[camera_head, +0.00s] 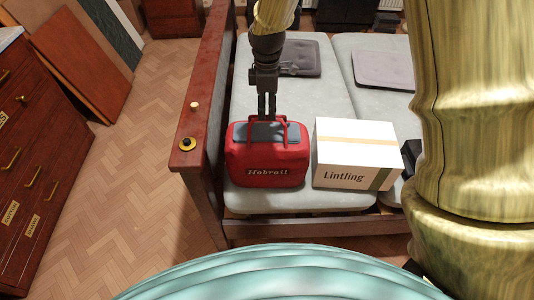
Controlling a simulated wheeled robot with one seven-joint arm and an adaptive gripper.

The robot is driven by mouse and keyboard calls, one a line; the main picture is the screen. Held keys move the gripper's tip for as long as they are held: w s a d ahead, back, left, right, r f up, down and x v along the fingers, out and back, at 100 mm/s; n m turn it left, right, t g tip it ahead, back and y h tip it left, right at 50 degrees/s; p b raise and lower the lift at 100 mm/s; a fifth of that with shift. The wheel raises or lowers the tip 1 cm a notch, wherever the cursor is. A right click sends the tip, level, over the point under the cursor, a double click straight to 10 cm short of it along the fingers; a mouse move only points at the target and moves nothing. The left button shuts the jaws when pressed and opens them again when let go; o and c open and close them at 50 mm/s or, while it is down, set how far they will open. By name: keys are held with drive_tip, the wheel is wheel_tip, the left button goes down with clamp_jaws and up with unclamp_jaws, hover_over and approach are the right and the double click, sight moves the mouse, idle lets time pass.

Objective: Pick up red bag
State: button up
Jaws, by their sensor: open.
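The red bag (267,165) with a dark grey top and red handles sits on the near left part of the grey mattress. White lettering on its front reads "Hobrail". My gripper (267,117) points down at the top of the bag, between or beside its handles. Its two dark fingers are slightly apart. I cannot tell whether the fingertips touch the bag or a handle. The bag rests on the mattress.
A white box (352,145) labelled "Lintling" stands close to the right of the bag. The wooden bed side rail (207,95) rises on the left, with small items on top. Grey cushions (385,70) lie farther back. Wooden floor (120,190) is clear at left, beside a drawer chest (30,150).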

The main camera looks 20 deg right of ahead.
drive_tip(key=shift+w+f, duration=0.2)
drive_tip(key=shift+f, duration=0.1)
drive_tip(key=shift+s+a+f, duration=0.1)
drive_tip(key=shift+s+f, duration=0.25)
drive_tip(key=shift+s, duration=0.1)
wheel_tip(320, 180, down, 3)
drive_tip(key=shift+w+a+f+p, duration=0.1)
drive_tip(key=shift+w+a+p, duration=0.05)
drive_tip(key=shift+p, duration=0.35)
drive_tip(key=shift+f, duration=0.4)
clamp_jaws()
